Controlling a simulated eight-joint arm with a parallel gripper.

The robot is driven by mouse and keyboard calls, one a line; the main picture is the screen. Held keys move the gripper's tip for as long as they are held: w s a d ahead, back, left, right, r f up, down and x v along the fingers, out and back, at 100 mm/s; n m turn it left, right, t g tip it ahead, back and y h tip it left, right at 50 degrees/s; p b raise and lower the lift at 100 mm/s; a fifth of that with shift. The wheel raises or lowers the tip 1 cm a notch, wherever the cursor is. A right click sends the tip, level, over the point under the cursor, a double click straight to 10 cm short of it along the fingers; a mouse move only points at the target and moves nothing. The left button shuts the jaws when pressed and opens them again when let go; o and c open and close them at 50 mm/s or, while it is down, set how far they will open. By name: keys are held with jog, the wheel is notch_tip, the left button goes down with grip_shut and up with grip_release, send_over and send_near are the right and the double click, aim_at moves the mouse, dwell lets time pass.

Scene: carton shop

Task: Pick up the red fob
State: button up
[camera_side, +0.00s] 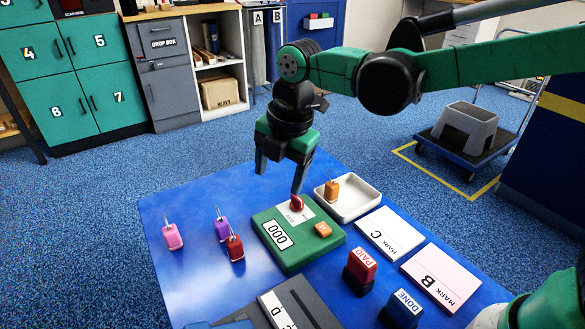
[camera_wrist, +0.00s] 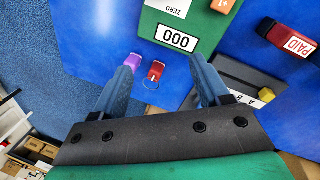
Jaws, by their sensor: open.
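The red fob (camera_side: 234,247), dark red with a metal ring, rests on the blue table close to the purple fob (camera_side: 221,229). In the wrist view, the red fob (camera_wrist: 156,69) appears between my fingers, nearer the left one, and the purple fob (camera_wrist: 132,61) lies just left of it, by the left fingertip. My gripper (camera_side: 279,182) is open and empty, raised above the table toward its far edge, and apart from the fob. The open fingers also show in the wrist view (camera_wrist: 161,72).
A green counter box (camera_side: 280,255) with a red knob stands right of the red fob. A pink fob (camera_side: 172,237) is to the left. A white tray (camera_side: 358,207) holds an orange fob (camera_side: 332,191). Red PAID (camera_side: 361,264) and blue DONE (camera_side: 404,305) stamps stand in front.

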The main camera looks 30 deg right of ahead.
aim_at(233, 240)
jog(key=a+f+n, duration=0.2)
jog(key=n, duration=0.1)
jog(key=a+f+n+g, duration=0.1)
jog(key=a+f+n, duration=0.1)
jog(key=a+n, duration=0.1)
jog(key=w+a+f+n+g, duration=0.1)
jog(key=a+f+n, duration=0.1)
jog(key=n, duration=0.2)
jog(key=shift+a+n+h, duration=0.3)
jog(key=shift+a+h, duration=0.1)
jog(key=shift+a+f+n, duration=0.25)
jog(key=shift+n, duration=0.15)
notch_tip(233, 240, down, 6)
jog(key=shift+r, duration=0.15)
grip_shut()
